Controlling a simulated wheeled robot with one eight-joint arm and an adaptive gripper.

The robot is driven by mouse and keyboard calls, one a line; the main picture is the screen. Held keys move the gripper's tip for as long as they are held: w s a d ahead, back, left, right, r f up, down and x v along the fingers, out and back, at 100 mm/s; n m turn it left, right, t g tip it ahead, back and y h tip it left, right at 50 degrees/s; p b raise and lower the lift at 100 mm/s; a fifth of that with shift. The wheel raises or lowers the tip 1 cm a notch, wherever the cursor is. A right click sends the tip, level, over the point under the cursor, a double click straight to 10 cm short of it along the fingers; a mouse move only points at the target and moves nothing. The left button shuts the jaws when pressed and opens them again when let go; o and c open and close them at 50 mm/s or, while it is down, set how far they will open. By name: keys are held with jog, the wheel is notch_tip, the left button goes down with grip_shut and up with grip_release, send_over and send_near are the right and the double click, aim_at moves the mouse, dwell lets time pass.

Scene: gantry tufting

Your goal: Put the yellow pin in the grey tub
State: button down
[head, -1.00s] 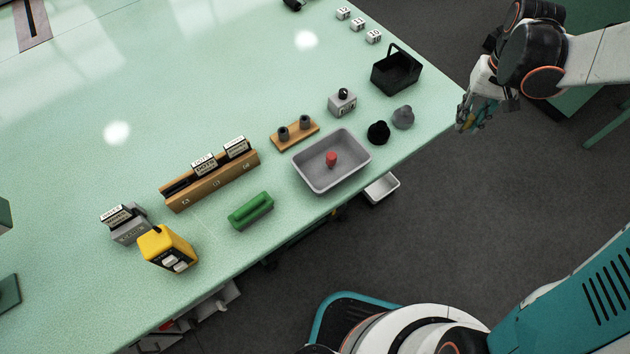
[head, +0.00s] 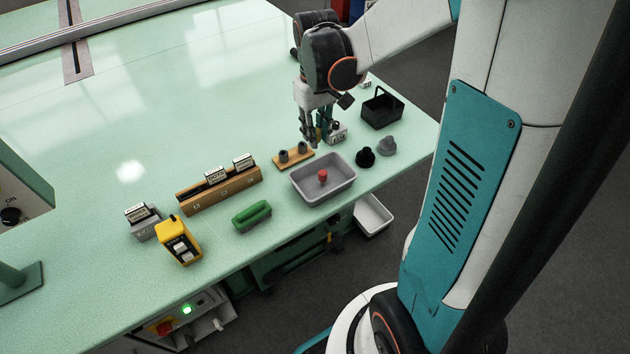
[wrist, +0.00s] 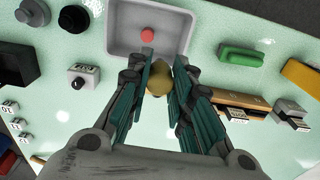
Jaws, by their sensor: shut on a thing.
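My gripper (head: 316,138) is above the table, just behind the grey tub (head: 345,186) in the head view. In the wrist view my gripper (wrist: 165,80) is shut on the yellow pin (wrist: 159,78), whose rounded dull-yellow top shows between the fingers. I cannot make out the pin in the head view. The grey tub also shows in the wrist view (wrist: 120,38), beyond the fingertips. A red pin (head: 323,176) is inside the tub; it shows in the wrist view too (wrist: 147,35).
A wooden holder (head: 293,157) with two grey pieces is left of my gripper. A grey box with a black knob (head: 337,131) is close on its right. Black and grey knobs (head: 365,157) and a black basket (head: 382,108) stand further right. A green block (head: 251,215) is left of the tub.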

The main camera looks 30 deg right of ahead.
jog(key=s+d+r, duration=0.2)
jog(key=s+d, duration=0.1)
jog(key=b, duration=0.4)
send_near(329, 179)
jog(key=s+a+r, duration=0.1)
jog(key=s+a, duration=0.2)
jog(key=s, duration=0.1)
jog(key=shift+d+f+b, duration=0.1)
jog(key=shift+f+b, duration=0.9)
jog(key=shift+f, duration=1.35)
jog(key=shift+f, duration=0.1)
jog(key=shift+f, duration=0.15)
jog(key=c, duration=1.4)
grip_release()
jog(key=shift+c, duration=0.2)
notch_tip(329, 179, up, 12)
jog(key=p, duration=0.4)
jog(key=shift+r, duration=0.25)
